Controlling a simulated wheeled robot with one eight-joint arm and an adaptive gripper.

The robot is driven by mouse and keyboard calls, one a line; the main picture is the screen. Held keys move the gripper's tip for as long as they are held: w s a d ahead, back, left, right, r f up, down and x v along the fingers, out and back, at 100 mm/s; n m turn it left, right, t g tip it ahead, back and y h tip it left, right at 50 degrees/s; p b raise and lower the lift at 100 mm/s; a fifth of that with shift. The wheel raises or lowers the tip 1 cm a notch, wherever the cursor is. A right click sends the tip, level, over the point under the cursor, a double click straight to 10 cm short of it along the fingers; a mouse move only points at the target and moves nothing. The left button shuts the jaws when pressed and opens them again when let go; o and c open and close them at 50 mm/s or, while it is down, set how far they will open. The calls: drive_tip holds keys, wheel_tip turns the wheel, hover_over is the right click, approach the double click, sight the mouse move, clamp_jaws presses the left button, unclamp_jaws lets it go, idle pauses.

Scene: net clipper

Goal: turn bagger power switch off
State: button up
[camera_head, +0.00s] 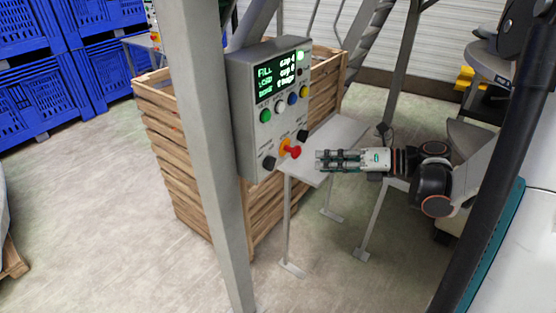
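A grey control box (270,108) is fixed to a grey post. Its face carries a lit green-text display, several coloured buttons and dark knobs. A red and orange switch handle (290,150) sticks out low on the face, between two dark knobs; its small label is unreadable, and I cannot tell its setting. My gripper (319,161) is to the right of the red handle and points left toward it, with a small gap in the picture. It appears to hold nothing. Its two dark fingers lie side by side, and how far apart they are is unclear.
A grey metal table or shelf (330,140) on thin legs lies behind and below my gripper. The grey post (205,150) stands left of the box. A wooden slatted crate (180,165) is behind. Blue crates (50,70) stack at far left. The floor in front is clear.

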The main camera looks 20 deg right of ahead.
sight(276, 162)
drive_tip(key=b+x, duration=0.3)
drive_tip(key=x, duration=1)
drive_tip(key=shift+w+a, duration=0.1)
drive_tip(key=shift+a, duration=0.15)
clamp_jaws()
